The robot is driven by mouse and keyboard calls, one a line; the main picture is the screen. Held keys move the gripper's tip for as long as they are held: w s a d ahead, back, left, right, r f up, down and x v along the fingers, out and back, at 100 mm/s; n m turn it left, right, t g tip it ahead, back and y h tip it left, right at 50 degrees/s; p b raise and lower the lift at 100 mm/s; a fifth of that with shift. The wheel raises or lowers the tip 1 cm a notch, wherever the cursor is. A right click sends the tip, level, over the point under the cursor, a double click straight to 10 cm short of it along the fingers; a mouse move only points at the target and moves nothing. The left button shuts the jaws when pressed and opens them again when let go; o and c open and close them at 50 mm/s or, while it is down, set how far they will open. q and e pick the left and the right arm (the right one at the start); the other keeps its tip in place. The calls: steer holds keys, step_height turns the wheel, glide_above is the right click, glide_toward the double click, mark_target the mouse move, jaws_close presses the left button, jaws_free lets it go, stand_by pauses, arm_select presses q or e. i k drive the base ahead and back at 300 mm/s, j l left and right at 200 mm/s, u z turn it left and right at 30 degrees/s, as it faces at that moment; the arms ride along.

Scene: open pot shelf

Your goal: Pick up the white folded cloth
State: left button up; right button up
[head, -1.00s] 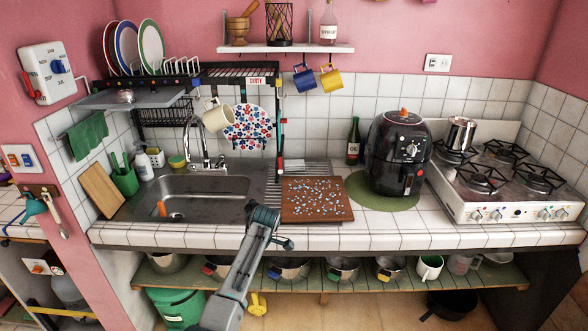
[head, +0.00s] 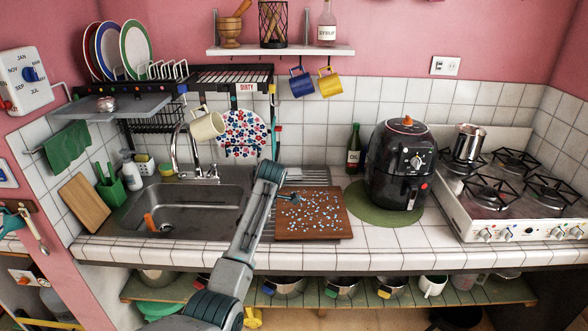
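I see no white folded cloth that I can make out in the head view. A white round cloth-like piece with a red and blue pattern (head: 243,136) hangs flat below the dish rack. A dark green cloth (head: 67,147) hangs on a rail at the left wall. My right gripper is not in view.
The sink (head: 160,215) is left of my arm. The brown board (head: 312,226) lies right of it, then a black air fryer (head: 398,170) on a green mat and a white stove (head: 500,222). A cream mug (head: 207,126) hangs above the sink. Pots stand on the lower shelf (head: 470,298).

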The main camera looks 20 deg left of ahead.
mark_target(294, 174)
steer(key=i, duration=1.65)
